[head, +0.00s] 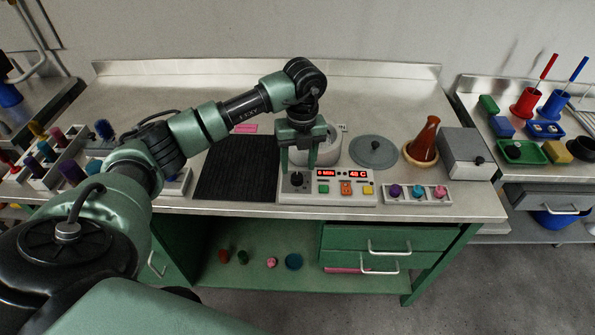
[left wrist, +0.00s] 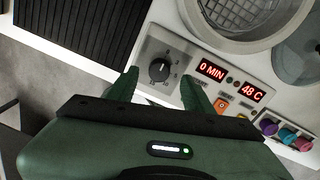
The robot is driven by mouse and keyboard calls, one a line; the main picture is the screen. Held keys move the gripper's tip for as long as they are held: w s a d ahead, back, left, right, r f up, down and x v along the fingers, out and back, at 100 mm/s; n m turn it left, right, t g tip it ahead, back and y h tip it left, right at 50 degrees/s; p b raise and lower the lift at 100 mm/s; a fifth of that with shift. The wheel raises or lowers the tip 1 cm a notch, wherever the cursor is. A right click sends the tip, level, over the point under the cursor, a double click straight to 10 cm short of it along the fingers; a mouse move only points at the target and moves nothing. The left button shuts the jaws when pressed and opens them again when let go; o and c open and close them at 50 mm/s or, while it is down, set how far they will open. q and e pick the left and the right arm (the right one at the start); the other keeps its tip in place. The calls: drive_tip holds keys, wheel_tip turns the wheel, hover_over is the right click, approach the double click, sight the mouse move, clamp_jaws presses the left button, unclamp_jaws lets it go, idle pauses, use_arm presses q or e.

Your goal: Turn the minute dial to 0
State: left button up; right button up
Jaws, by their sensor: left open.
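The minute dial (head: 297,179) is a round black knob on the front left of the white drying oven panel (head: 330,198). In the left wrist view the dial (left wrist: 159,70) sits on a grey plate with printed marks. The red minute display (left wrist: 211,71) reads 0 MIN, and the one beside it (left wrist: 253,92) reads 48 C. My left gripper (head: 298,166) is open just above the dial. In the left wrist view its green fingertips (left wrist: 159,79) stand apart, one on each side of the dial, with no visible contact. My right gripper is not in view.
The oven's round chamber (head: 328,158) is open behind the panel, and its grey lid (head: 373,152) lies to the right. Green, orange and yellow buttons (head: 346,189) are right of the dial. A black ribbed mat (head: 238,170) lies left. A brown flask (head: 426,140) stands further right.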

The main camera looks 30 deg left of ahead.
sight(298, 175)
use_arm(q)
drive_tip(key=shift+w+r+b, duration=0.1)
drive_tip(key=shift+r+b, duration=0.2)
drive_tip(key=shift+r, duration=1.9)
